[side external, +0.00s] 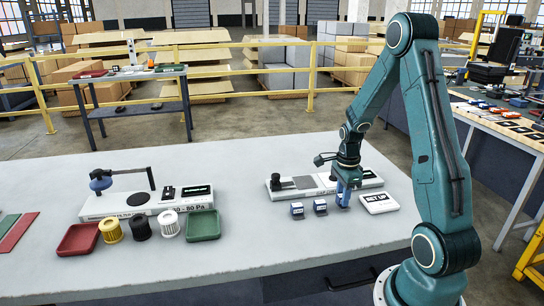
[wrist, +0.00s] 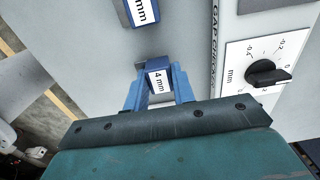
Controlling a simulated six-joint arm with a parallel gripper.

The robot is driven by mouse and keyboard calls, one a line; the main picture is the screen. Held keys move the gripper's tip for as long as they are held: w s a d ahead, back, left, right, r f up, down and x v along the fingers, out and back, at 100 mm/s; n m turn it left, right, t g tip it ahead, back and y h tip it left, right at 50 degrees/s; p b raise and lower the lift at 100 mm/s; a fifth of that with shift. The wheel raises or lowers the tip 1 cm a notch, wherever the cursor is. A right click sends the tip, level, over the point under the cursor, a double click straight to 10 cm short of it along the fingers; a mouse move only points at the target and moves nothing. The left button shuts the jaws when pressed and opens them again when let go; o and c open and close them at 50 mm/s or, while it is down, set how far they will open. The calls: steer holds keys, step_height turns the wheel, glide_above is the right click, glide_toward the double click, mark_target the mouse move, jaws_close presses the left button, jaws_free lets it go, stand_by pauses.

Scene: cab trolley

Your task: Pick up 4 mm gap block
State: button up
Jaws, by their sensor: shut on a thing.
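The 4 mm gap block (wrist: 158,80), blue with a white label reading "4 mm", sits between the blue fingers of my gripper (wrist: 160,88) in the wrist view. My gripper is shut on it. In the side external view my gripper (side external: 343,190) points down at the table, just left of the white "SET UP" plate, and its fingers mostly hide the held block. I cannot tell whether the block touches the table. Two similar blue-and-white blocks stand to the left, one nearer (side external: 320,206) and one farther (side external: 297,209). One block with "mm" showing (wrist: 142,13) is at the top of the wrist view.
A white gauge unit (side external: 285,193) lies behind the blocks; its black knob (wrist: 266,73) shows in the wrist view. The "SET UP" plate (side external: 379,203) is close on the right. A filter station (side external: 125,204), red tray (side external: 78,240), green tray (side external: 204,225) and filters are left. The table front is clear.

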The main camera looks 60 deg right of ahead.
step_height(320, 180, up, 19)
stand_by(0.5)
steer(key=shift+w, duration=0.1)
stand_by(0.5)
